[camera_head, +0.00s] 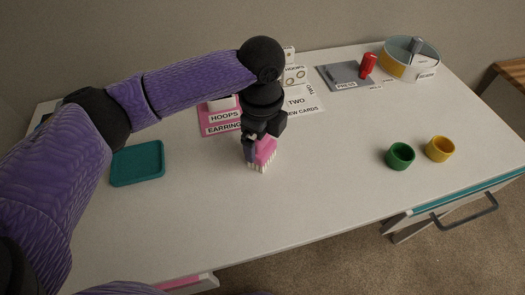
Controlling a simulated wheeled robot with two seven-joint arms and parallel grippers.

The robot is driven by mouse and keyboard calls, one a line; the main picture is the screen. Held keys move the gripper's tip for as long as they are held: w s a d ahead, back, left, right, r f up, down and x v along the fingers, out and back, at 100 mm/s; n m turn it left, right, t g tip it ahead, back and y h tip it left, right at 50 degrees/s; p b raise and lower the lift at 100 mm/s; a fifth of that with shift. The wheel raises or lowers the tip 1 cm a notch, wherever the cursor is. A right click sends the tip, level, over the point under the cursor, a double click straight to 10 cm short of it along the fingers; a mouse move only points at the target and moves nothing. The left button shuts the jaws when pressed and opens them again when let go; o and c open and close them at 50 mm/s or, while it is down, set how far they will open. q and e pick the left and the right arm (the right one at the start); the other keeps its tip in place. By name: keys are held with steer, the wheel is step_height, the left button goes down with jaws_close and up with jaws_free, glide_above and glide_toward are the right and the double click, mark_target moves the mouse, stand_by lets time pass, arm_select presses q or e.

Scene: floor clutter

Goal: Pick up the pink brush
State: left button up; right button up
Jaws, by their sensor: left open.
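The pink brush (265,152) is on the white tabletop near the middle of the head view, with pale bristles pointing down toward the table. My left gripper (257,150) reaches down over it from above, its dark fingers at the brush's upper part. The fingers partly hide the brush. The left gripper is open, and I cannot tell whether a finger touches the brush. My right gripper is not in view.
A teal tray (138,163) lies to the left on the table (320,190). A green cup (400,156) and a yellow cup (440,149) stand to the right. Labelled cards, a grey press board (345,76) with a red piece (368,65), and a round container (410,62) are at the back.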

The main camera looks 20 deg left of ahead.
arm_select(q)
steer(key=shift+r, duration=0.15)
steer(key=c, duration=0.5)
jaws_close()
step_height(320, 180, up, 10)
steer(key=p, duration=0.5)
steer(key=shift+r, duration=0.1)
steer(key=s+a+r+n+p, duration=0.2)
steer(key=s+n, duration=0.5)
steer(key=n, duration=1.3)
steer(key=shift+s+a+n, duration=0.2)
steer(key=shift+s+n, duration=0.05)
steer(key=shift+n, duration=0.05)
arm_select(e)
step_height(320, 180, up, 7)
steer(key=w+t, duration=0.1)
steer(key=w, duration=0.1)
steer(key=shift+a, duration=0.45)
